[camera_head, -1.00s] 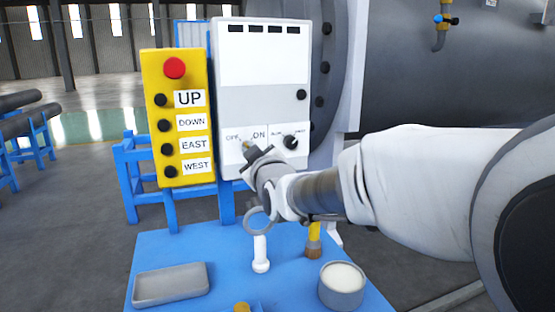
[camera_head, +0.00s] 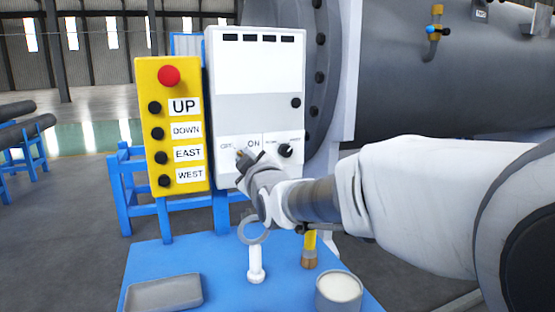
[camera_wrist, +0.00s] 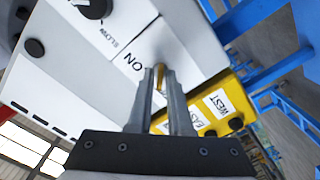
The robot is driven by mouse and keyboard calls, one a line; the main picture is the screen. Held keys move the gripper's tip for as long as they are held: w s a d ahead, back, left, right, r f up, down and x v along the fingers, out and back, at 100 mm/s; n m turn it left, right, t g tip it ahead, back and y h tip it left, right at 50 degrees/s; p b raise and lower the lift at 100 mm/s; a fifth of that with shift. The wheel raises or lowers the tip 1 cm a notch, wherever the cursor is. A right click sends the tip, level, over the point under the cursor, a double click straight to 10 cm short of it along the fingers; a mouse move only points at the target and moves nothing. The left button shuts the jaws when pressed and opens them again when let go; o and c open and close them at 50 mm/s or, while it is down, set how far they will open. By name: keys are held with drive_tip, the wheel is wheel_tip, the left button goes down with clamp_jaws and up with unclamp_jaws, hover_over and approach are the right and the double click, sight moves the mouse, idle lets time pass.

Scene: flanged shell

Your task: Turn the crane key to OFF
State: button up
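The crane key (camera_head: 240,153) is a small brass-coloured piece on the white control box (camera_head: 229,120), by the OFF and ON labels. My gripper (camera_head: 251,162) is at the box's front, directly at the key. In the wrist view, the key (camera_wrist: 160,76) shows between the tips of my gripper (camera_wrist: 161,78), with the ON label close to the left. The two fingers stand a narrow gap apart. I cannot tell whether they press on the key or only flank it. The fingers partly hide the key, and its exact angle is unclear.
A black selector knob (camera_head: 285,150) sits right of the key. A yellow pendant (camera_head: 178,130) with a red button stands left.

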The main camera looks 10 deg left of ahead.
drive_tip(key=shift+o, duration=1.1)
drive_tip(key=shift+s, duration=0.1)
drive_tip(key=p+v, duration=0.2)
drive_tip(key=v, duration=1.5)
drive_tip(key=shift+s+d, duration=0.1)
